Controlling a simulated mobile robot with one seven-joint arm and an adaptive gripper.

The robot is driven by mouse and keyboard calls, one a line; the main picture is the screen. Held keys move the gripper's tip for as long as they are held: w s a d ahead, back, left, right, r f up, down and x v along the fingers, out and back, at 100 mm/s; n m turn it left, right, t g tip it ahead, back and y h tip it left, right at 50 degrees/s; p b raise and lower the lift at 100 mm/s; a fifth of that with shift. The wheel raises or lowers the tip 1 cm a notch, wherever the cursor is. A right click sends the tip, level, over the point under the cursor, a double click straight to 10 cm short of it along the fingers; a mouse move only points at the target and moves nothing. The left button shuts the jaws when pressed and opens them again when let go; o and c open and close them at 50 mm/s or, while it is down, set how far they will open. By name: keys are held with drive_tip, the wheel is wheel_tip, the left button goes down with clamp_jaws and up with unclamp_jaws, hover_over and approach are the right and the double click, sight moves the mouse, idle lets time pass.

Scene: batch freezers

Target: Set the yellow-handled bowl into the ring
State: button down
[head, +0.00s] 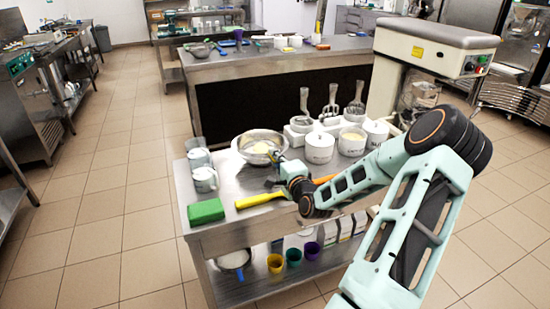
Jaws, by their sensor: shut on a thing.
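A wide metal bowl (246,136) with pale yellow inside is at the back left of the steel table, open side up. I cannot tell whether it rests on the table or hangs just above it. My gripper (279,163) is at the bowl's near right rim, small in view, and shut on the bowl there. The gripper covers that side, and no yellow handle shows clearly. I cannot make out the ring for certain. A big mixer (432,38) stands behind the table at the right, with a metal bowl or guard (420,95) under its head.
An orange-handled thing (325,180) lies beside my arm. A lower shelf holds coloured cups (293,257).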

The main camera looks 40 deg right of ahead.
drive_tip(key=shift+s+f, duration=0.1)
drive_tip(key=shift+f, duration=0.3)
drive_tip(key=c, duration=1.9)
unclamp_jaws()
drive_tip(key=shift+r, duration=0.1)
